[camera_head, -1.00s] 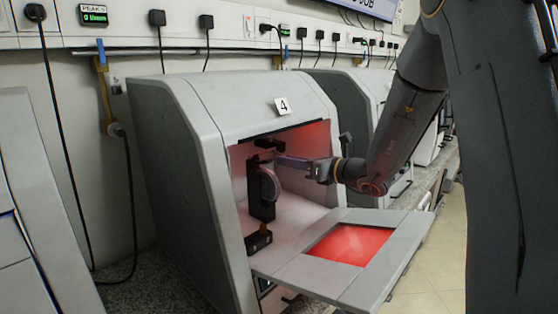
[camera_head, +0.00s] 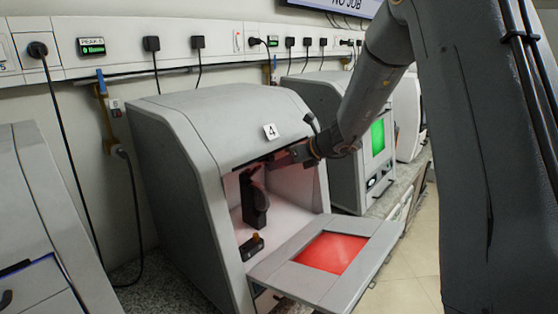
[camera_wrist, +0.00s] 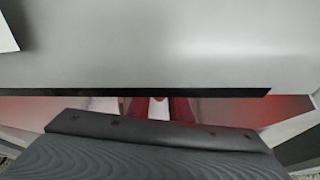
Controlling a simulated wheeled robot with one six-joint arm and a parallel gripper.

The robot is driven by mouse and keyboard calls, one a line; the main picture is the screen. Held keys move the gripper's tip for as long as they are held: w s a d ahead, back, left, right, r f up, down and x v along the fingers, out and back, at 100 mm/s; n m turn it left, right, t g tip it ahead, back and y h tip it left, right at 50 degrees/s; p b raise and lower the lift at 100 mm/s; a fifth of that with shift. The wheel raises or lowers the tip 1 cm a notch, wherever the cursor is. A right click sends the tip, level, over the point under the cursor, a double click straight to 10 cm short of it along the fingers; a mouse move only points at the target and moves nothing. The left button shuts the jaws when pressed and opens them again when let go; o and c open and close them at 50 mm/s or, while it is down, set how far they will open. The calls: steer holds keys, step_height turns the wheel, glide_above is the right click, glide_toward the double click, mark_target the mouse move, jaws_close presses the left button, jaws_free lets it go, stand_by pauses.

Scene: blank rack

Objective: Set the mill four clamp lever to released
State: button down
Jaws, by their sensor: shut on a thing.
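The mill four (camera_head: 190,125) is a grey cabinet with a "4" label and its front door lowered. Inside its red-lit chamber stands a dark upright clamp unit (camera_head: 254,205). My gripper (camera_head: 270,164) reaches in under the top edge of the opening and is shut at the top of this unit, on what seems to be the clamp lever. The lever itself is too dark and covered to make out, so its position cannot be told. In the wrist view, the fingers (camera_wrist: 158,108) go in below the cabinet's front edge, their tips hidden.
The lowered door (camera_head: 322,262) with a red window juts out below the opening. The opening's top edge (camera_wrist: 130,92) is close above my gripper. Another machine with a green screen (camera_head: 378,137) stands to the right. A small dark block (camera_head: 250,249) lies on the chamber floor.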

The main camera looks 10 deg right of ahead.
steer(key=shift+w+r+g+p, duration=0.1)
steer(key=shift+r+g+p, duration=0.15)
steer(key=shift+g+p, duration=0.1)
stand_by(0.3)
steer(key=c, duration=1.9)
jaws_free()
steer(key=shift+o, duration=0.2)
steer(key=shift+d, duration=0.1)
steer(key=b+v, duration=0.2)
steer(key=v, duration=0.5)
steer(key=shift+s+r+b, duration=0.2)
steer(key=shift+s+b, duration=0.1)
steer(key=shift+s, duration=0.05)
